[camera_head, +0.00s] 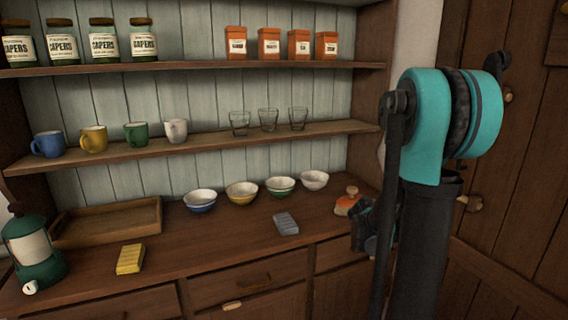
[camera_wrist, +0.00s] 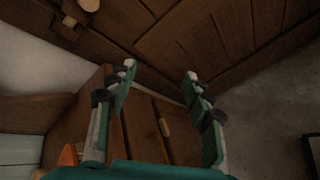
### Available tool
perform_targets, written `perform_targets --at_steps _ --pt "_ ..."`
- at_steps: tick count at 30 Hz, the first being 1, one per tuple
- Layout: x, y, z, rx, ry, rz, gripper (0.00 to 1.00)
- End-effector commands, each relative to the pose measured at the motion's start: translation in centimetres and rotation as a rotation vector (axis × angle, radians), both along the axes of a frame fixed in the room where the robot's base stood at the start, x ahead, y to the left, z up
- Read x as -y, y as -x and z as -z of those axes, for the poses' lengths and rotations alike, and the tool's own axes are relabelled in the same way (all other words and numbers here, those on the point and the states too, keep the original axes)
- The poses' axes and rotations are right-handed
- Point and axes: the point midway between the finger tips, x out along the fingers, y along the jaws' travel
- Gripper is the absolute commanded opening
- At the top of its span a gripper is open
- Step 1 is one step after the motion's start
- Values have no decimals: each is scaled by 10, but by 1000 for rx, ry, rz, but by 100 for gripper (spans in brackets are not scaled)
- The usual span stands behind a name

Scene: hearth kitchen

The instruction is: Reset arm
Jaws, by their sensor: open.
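My gripper (camera_wrist: 160,75) shows in the wrist view with its two fingers spread wide apart and nothing between them. Beyond the fingers are dark wooden panels and part of a wooden cabinet front with a pale handle (camera_wrist: 164,127). In the head view my arm stands upright at the right, teal at its top joint. It hides part of the counter's right end, and the fingertips cannot be made out there.
The counter (camera_head: 190,255) holds a lantern (camera_head: 32,250), a wooden tray (camera_head: 108,222), a yellow block (camera_head: 130,259), a grey block (camera_head: 286,224), several bowls (camera_head: 242,192) and an orange object (camera_head: 347,203) close to my arm. Shelves above hold mugs (camera_head: 94,139), glasses (camera_head: 268,120), jars and tins. A wooden door (camera_head: 515,170) stands at right.

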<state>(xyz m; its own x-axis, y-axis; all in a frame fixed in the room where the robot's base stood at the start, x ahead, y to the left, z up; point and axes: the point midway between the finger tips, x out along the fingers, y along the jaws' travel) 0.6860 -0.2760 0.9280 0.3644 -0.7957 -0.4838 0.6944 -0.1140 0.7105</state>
Motion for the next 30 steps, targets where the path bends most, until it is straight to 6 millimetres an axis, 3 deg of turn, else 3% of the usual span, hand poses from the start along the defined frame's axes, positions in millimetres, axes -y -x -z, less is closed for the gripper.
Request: perform_targets --at_steps 9,18,24,30 --pt "-102 93 53 288 -628 264 51" --pt "-203 172 90 401 -1127 602 51" --pt "-233 195 98 409 -1264 724 51" --pt "-236 196 98 410 -1280 739 51"
